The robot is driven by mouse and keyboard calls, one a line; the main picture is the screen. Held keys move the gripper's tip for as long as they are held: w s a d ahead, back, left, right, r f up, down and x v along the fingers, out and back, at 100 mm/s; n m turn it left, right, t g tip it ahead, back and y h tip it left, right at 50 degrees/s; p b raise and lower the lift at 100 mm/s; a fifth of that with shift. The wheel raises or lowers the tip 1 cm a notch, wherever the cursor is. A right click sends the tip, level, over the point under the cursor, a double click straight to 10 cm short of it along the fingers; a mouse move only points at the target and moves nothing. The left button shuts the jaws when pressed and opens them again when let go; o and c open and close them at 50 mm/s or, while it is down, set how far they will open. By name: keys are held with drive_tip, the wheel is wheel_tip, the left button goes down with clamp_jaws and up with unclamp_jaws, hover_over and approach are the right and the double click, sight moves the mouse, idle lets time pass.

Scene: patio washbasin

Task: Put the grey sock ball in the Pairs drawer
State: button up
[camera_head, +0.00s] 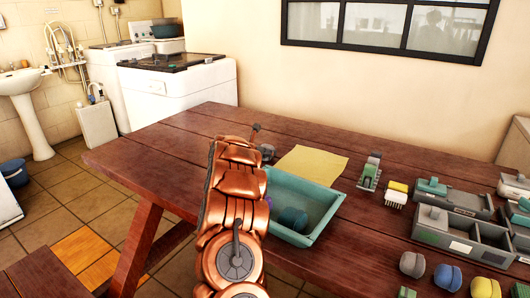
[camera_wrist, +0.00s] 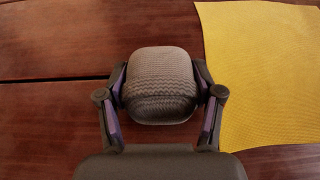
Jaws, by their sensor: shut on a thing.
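My gripper (camera_wrist: 160,88) is shut on the grey sock ball (camera_wrist: 160,70), a knitted, rounded ball held between both fingers in the wrist view. Brown table planks lie below it, with the yellow cloth to its right. In the head view my arm hides most of the gripper; a small grey part of the ball (camera_head: 267,150) seems to show beyond the arm, left of the yellow cloth. A grey drawer unit (camera_head: 432,236) with an open-topped compartment and a white label stands at the right of the table. Its label is too small to read, so I cannot tell which drawer is Pairs.
A teal tray (camera_head: 325,197) with a dark teal ball (camera_head: 293,218) lies beside my arm. The yellow cloth (camera_head: 311,164) lies behind it. A green-and-grey item (camera_head: 370,172) and a brush (camera_head: 396,195) stand mid-table. More grey units and several sock balls (camera_head: 412,264) crowd the right.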

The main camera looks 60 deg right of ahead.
drive_tip(key=shift+f, duration=0.15)
drive_tip(key=o, duration=1.1)
drive_tip(key=shift+r, duration=0.25)
drive_tip(key=shift+a, duration=0.3)
drive_tip(key=shift+b+v, duration=0.6)
drive_tip(key=shift+v, duration=5.1)
